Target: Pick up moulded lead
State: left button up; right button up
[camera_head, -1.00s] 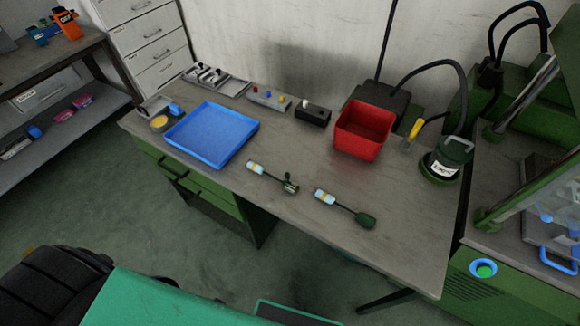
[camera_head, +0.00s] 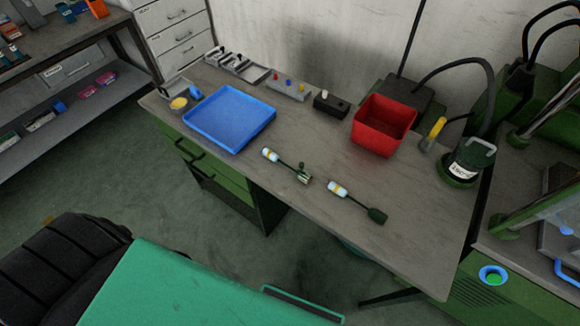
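Two leads lie on the workbench top (camera_head: 305,215). The left lead (camera_head: 285,165) has a pale, yellow-banded end and a dark end with metallic parts showing. The right lead (camera_head: 357,201) has a similar pale, banded end and a smooth, rounded dark green end. It looks like the moulded one. Both lie flat and apart from each other near the front edge. Neither of my grippers is in the picture.
A blue tray (camera_head: 230,119) lies empty at the left of the bench. A red bin (camera_head: 383,125) stands toward the back. A dark green pot (camera_head: 467,161) stands at the right end. A green machine (camera_head: 525,215) stands to the right. Small parts trays line the wall.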

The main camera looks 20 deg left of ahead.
aim_at(304, 176)
jog(key=j+z, duration=0.15)
jog(key=j, duration=0.4)
jog(key=j+z, duration=0.15)
jog(key=j, duration=0.4)
jog(key=k+j+z, duration=0.2)
jog(key=j, duration=0.35)
jog(key=i, duration=0.05)
